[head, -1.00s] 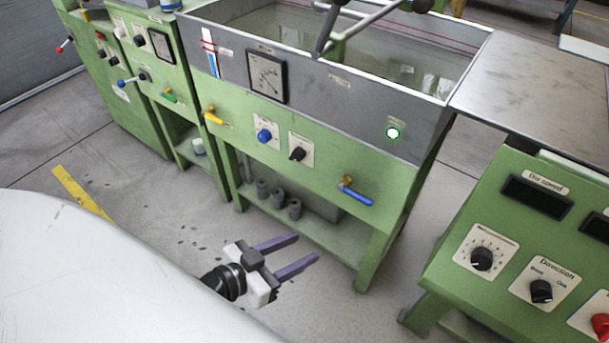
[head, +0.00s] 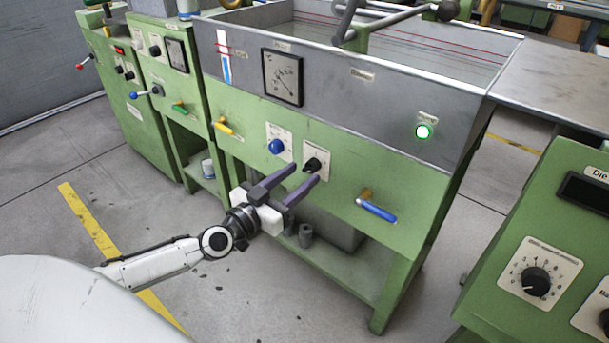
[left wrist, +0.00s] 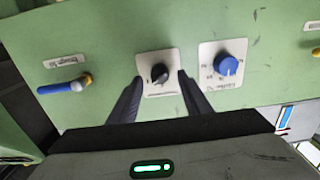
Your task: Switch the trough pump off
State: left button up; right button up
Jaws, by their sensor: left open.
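The green extruder's grey water trough (head: 345,92) has a front panel with a small black rotary switch (head: 312,164) on a white plate. The switch also shows in the left wrist view (left wrist: 159,73); I cannot read its label. A green lamp (head: 424,131) glows at the trough's right end. My left gripper (head: 305,174) is open, its two dark fingers pointing at the panel close to the switch. In the left wrist view the fingertips (left wrist: 160,77) lie either side of the switch; I cannot tell if they touch it. My right gripper is not in view.
A blue knob (head: 276,147) sits just left of the switch, and a blue-handled valve (head: 377,210) lower right. A yellow-handled valve (head: 223,127) is further left. A dial gauge (head: 283,78) is above. Another green control cabinet (head: 510,235) stands at right.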

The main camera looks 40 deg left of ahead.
aim_at(311, 167)
pick_arm(q)
jog(key=shift+w, duration=1)
jog(key=shift+w+d, duration=0.1)
jog(key=shift+w, duration=0.2)
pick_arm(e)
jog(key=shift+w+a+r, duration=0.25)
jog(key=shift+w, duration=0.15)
pick_arm(q)
jog(key=shift+c, duration=0.4)
jog(key=c, duration=1)
jog(key=shift+o, duration=0.2)
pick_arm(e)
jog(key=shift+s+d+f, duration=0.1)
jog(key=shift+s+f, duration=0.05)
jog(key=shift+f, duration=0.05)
